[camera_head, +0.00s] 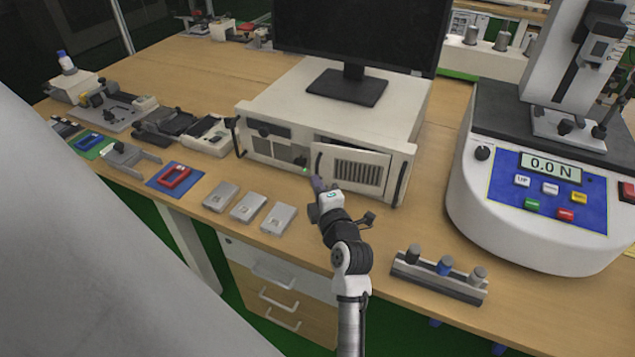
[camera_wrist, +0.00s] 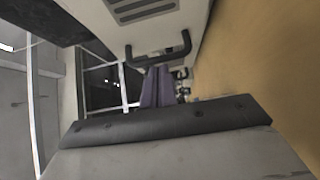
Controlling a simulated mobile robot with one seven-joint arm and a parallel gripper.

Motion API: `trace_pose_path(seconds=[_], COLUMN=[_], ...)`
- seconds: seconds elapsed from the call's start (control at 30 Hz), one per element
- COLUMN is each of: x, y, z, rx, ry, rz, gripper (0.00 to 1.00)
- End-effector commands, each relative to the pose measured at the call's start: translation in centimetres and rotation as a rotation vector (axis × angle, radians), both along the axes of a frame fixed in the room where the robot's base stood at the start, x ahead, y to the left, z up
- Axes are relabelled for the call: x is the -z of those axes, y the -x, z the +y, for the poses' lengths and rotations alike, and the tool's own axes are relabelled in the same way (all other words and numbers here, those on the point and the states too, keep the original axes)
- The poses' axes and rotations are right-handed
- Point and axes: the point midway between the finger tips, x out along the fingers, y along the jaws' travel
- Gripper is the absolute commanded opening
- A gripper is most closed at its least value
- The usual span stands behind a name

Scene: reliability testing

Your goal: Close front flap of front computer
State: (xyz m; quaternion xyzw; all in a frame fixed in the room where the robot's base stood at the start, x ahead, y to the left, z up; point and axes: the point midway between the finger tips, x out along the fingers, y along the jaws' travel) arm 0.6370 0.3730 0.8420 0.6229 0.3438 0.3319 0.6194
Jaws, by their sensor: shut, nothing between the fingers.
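The front computer (camera_head: 262,112) is a beige case lying flat on the wooden bench with a monitor on top. Its front flap (camera_head: 326,162), a pale panel with a dark vent grille, stands slightly ajar on the right half of the front face. A dark gap shows along its top edge. My gripper (camera_head: 316,184) is shut and empty, close to the flap's lower left corner; I cannot tell whether it touches. In the wrist view, the purple fingers (camera_wrist: 158,88) are together, near a dark bar handle (camera_wrist: 160,55) below a vented panel (camera_wrist: 140,8).
The monitor (camera_head: 345,86) stands on the case. Several grey blocks (camera_head: 249,207) lie on the bench left of my gripper. A force tester (camera_head: 490,205) stands at right, and a rack with knobs (camera_head: 440,277) sits near the front edge. Drawers (camera_head: 275,297) are below.

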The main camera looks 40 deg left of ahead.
Motion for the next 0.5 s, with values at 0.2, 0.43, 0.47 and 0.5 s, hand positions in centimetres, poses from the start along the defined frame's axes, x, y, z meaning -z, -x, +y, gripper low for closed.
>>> trace_pose_path(seconds=[0.2, 0.43, 0.47, 0.5], x=[0.04, 0.38, 0.44, 0.53], y=[-0.06, -0.48, -0.7, -0.99], z=[0.02, 0.41, 0.59, 0.85], rx=[-0.001, 0.001, 0.001, 0.002], ry=[0.0, -0.003, -0.004, -0.004], rz=[0.0, 0.001, 0.0, -0.001], gripper=[0.0, 0.0, 0.0, 0.0])
